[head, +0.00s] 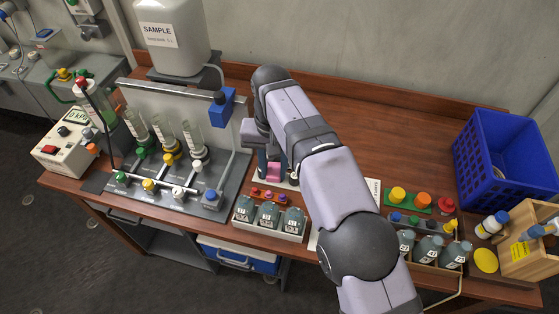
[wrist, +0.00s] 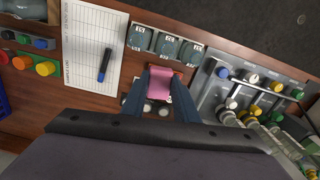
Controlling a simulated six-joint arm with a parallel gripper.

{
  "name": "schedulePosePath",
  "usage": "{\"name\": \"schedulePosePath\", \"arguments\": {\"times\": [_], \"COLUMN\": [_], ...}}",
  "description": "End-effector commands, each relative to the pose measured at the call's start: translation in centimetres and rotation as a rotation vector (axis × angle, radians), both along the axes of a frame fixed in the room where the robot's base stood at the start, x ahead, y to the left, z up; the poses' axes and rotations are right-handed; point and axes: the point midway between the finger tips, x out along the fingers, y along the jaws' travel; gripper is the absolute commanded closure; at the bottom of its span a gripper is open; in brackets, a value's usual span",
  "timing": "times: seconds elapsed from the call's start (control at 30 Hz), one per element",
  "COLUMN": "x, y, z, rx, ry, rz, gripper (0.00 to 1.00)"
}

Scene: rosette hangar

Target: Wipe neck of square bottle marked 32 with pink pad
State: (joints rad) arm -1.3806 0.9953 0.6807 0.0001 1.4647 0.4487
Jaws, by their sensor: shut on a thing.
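My gripper (head: 273,176) is shut on the pink pad (wrist: 159,84), which hangs between its two dark fingers. The pad also shows in the head view (head: 274,169). Three grey square bottles stand in a white rack (head: 268,232) in front of the gripper. The middle one (head: 268,214) also shows in the wrist view (wrist: 166,47). Their labels bear numbers too small to read surely, so I cannot tell which is 32. The pad is behind the bottles and looks apart from them. Small red, orange and purple stoppers (head: 269,195) lie behind the bottles.
A grey valve stand (head: 180,190) with upturned flasks is close on the left. At the right are more bottles (head: 428,249), coloured caps (head: 398,194) and a blue crate (head: 502,160). A paper sheet with a blue marker (wrist: 104,63) lies beside the rack. The table's back right is clear.

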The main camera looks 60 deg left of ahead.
Motion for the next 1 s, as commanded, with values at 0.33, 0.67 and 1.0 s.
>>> {"name": "schedulePosePath", "arguments": {"times": [0.33,0.67,1.0], "x": [-3.4,-3.5,-3.2], "y": [-2.7,-3.7,-2.2], "z": [0.1,-4.9,-4.7], "rx": [-0.004,-0.002,0.0], "ry": [0.001,0.0,0.0], "rz": [0.014,-0.083,-0.132], "gripper": [0.94,0.94,0.94]}}
